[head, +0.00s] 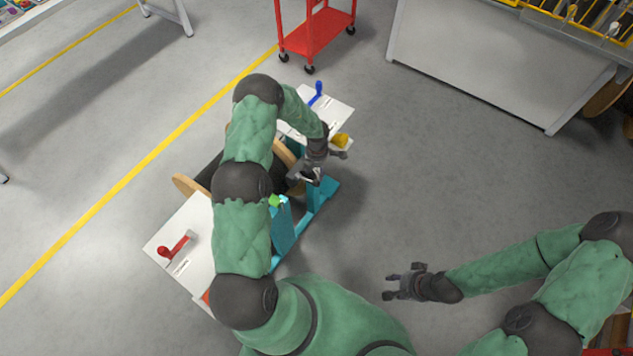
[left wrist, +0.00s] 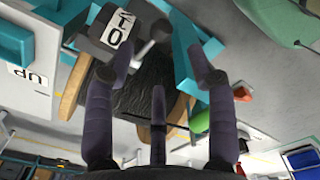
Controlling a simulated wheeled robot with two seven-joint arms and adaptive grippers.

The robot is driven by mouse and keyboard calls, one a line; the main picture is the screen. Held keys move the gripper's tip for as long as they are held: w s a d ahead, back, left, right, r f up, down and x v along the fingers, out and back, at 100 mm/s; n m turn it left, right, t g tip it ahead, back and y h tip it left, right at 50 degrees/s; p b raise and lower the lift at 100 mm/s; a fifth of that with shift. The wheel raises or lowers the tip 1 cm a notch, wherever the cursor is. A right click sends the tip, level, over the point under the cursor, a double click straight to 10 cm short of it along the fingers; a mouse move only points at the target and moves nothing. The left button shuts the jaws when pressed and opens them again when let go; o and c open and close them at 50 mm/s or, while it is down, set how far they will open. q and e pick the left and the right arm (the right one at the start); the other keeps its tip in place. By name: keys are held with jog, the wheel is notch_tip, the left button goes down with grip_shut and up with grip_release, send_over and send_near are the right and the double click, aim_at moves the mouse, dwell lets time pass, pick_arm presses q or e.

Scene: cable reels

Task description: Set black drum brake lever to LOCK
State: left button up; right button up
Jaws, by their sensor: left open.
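The black brake block (left wrist: 97,32) shows in the left wrist view, with a white label whose readable letters look like "LO". A pale grey lever with a rounded end (left wrist: 146,50) stands beside the label, near my left finger. My left gripper (left wrist: 163,58) is open, its fingers spread on either side of the view over the dark drum winding (left wrist: 140,92). I cannot tell whether a finger touches the lever. In the head view my left gripper (head: 306,176) is over the teal stand (head: 284,230), and my arm hides much of the reel. My right gripper (head: 398,287) looks open and empty, away from the stand.
A white panel with a red lever (head: 176,246) is at the left; another has a blue lever (head: 316,94). A yellow part (head: 342,140) is close to my left gripper. A green handle (left wrist: 200,122) is near the fingers. A red cart (head: 315,35) stands behind.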

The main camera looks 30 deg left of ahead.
aim_at(316, 181)
pick_arm(q)
notch_tip(316, 181, down, 11)
jog(key=b, duration=0.2)
jog(key=shift+r+b, duration=0.2)
jog(key=shift+b, duration=0.2)
grip_shut()
